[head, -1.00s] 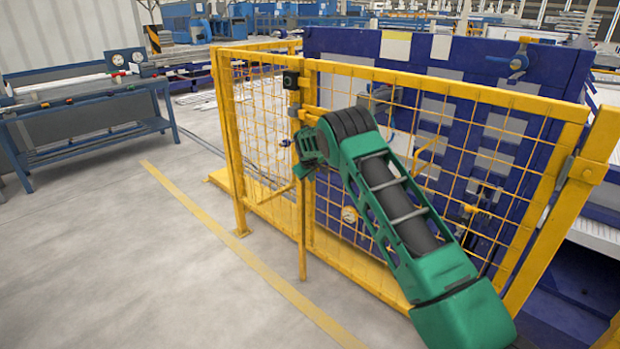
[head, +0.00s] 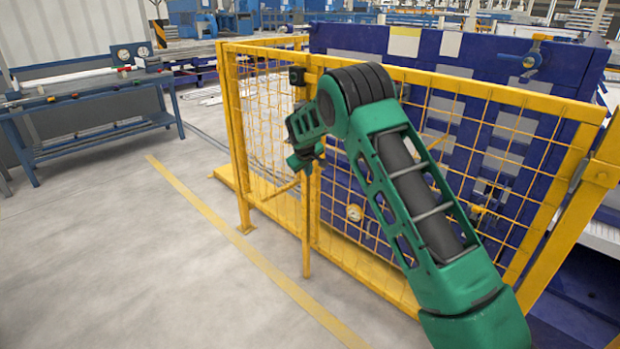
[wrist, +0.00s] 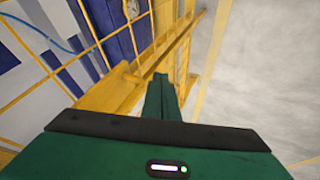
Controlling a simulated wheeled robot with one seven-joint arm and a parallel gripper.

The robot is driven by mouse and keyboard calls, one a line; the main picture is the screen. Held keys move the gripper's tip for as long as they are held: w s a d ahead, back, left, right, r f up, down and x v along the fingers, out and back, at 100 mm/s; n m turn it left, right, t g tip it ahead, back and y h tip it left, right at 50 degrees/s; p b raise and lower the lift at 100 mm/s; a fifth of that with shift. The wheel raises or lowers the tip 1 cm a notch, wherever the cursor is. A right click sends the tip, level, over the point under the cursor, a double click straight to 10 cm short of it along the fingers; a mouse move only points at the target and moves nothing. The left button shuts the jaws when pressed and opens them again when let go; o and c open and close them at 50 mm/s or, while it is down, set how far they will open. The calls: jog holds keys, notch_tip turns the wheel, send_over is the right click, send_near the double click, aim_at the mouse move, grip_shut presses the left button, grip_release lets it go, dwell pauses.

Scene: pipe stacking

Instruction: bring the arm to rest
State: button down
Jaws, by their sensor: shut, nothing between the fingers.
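My gripper (wrist: 160,78) shows in the wrist view as two green fingers pressed together, shut with nothing between them. The fingers point toward the yellow fence and the floor beside it. In the head view my green arm is bent, with the elbow high in front of the fence and the wrist end hanging at its left, near the fence post. I cannot tell from the picture whether it touches the mesh; no contact is visible.
A yellow mesh fence (head: 272,132) stands close behind my arm, with a dark blue machine (head: 465,58) beyond it. A blue workbench (head: 95,145) with pipes stands at the left. The grey floor (head: 130,260) between is clear, crossed by a yellow line (head: 230,240).

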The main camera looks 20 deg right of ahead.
jog(key=s+d+r+m+g, duration=0.1)
jog(key=s+d+r+m, duration=0.1)
jog(key=s+d+r, duration=0.6)
jog(key=s+d+r+m+g, duration=0.2)
jog(key=s+d, duration=0.1)
jog(key=s, duration=0.9)
jog(key=s+d+r+m+g, duration=0.1)
jog(key=s+d+r+m, duration=0.1)
jog(key=s+d+r, duration=0.6)
jog(key=s+a+f+m+g+y, duration=0.1)
jog(key=s+a+f+m, duration=0.1)
jog(key=s, duration=1.8)
jog(key=s+a+f+m+g+y, duration=0.1)
jog(key=s+a+f+m+g, duration=0.1)
jog(key=s, duration=1.8)
jog(key=shift+f+m+y, duration=0.15)
jog(key=shift+m+y, duration=0.25)
jog(key=shift+m, duration=0.1)
jog(key=shift+a, duration=0.1)
jog(key=shift+w+f, duration=0.25)
jog(key=shift+w, duration=0.35)
